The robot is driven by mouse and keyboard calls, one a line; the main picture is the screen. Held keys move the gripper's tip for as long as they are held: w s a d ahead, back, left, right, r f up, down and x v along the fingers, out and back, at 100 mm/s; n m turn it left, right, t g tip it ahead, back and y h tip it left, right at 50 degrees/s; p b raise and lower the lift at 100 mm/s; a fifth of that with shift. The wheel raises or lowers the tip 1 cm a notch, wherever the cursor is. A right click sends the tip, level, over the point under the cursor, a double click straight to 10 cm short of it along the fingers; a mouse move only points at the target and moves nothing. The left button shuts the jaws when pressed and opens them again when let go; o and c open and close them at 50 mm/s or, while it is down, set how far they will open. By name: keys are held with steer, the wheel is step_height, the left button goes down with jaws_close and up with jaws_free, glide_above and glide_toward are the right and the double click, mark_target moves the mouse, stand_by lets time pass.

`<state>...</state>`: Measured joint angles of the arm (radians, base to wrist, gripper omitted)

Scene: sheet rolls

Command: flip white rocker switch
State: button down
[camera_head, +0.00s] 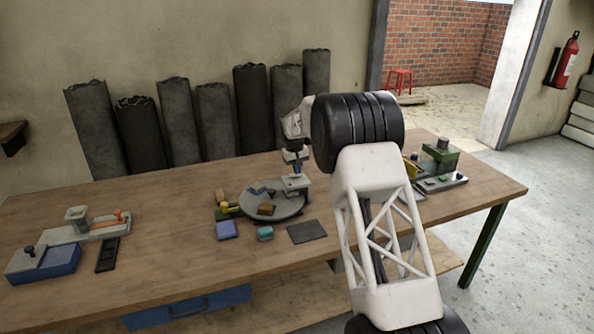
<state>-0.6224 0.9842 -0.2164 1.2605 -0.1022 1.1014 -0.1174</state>
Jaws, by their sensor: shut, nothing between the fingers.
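I cannot pick out a white rocker switch for certain in the head view; it may be too small or hidden behind my arm. My gripper (294,172) points down over the right rim of a round grey plate (285,210) on the wooden table. It is shut and holds nothing. A pale block (296,186) shows right at my fingertips. I cannot tell whether they touch it. Small blue and brown pieces lie on the plate.
A blue-grey device (45,262) and a grey device with an orange lever (100,226) stand at the left. A green device (440,158) stands at the right, partly behind my arm. Dark sheet rolls (185,120) lean on the wall.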

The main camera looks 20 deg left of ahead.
step_height(320, 180, up, 14)
steer(key=w+d, duration=0.1)
steer(key=shift+w+d+f, duration=0.25)
stand_by(0.6)
steer(key=shift+d, duration=0.1)
